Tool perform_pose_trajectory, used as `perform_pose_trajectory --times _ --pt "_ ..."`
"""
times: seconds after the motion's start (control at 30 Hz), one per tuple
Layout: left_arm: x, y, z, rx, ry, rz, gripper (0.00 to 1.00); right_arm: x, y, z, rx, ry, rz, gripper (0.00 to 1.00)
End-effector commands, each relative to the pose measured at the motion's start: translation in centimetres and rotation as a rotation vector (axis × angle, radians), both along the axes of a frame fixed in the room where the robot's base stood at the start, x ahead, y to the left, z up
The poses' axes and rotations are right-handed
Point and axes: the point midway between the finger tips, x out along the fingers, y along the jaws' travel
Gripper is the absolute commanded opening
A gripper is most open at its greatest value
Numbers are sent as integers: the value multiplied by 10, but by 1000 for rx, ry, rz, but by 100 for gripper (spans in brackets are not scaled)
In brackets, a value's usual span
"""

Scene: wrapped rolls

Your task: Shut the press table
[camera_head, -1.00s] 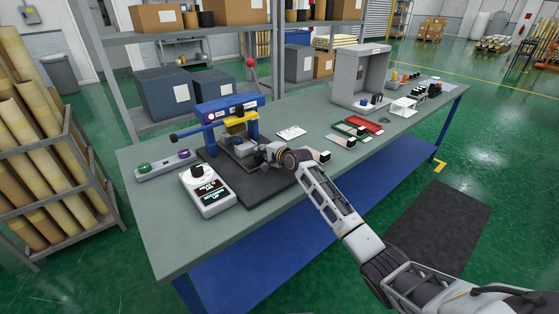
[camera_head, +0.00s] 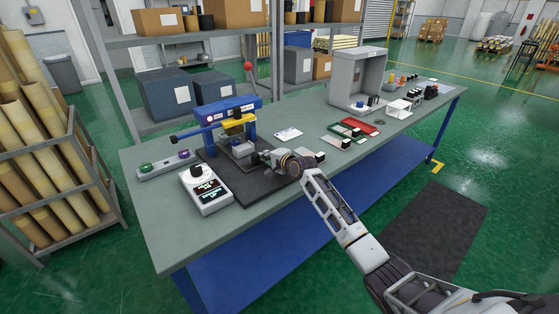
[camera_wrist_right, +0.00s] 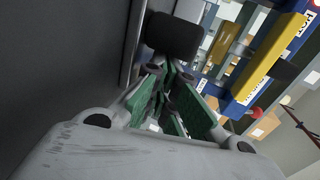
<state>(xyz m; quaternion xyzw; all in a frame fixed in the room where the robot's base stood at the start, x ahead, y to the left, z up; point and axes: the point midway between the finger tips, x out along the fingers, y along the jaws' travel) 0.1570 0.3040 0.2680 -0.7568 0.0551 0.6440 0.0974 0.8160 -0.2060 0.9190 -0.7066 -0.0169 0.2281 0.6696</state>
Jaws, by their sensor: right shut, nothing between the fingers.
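The blue press (camera_head: 220,110) with a yellow head (camera_head: 237,122) stands on a dark mat (camera_head: 250,182) at the left of the bench. Its grey press table (camera_head: 242,151) sits low under and in front of the head. My right gripper (camera_head: 260,158) is beside the front right of the press table. In the right wrist view its green-padded fingers (camera_wrist_right: 168,85) are together, with nothing seen held. A black block (camera_wrist_right: 172,38) lies just beyond the fingertips; contact with it is unclear. The yellow and blue press parts (camera_wrist_right: 262,62) show at the right there. My left gripper is not in view.
A white device with a dial and displays (camera_head: 204,188) stands left of the mat. A button box (camera_head: 166,165) lies behind it. Trays (camera_head: 350,132) and a grey open cabinet (camera_head: 358,78) are farther right. The bench's front left is clear.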

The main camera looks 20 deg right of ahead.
Motion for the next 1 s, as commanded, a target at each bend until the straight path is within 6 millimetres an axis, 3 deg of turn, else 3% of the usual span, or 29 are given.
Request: perform_pose_trajectory --times 0.27,0.6,1.0 --pt "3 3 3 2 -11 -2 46 -17 -7 6 -1 0 -1 0" --pt "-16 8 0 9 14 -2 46 -44 -17 15 -1 1 -1 0" --pt "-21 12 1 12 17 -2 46 -73 -28 25 -2 1 -1 0"
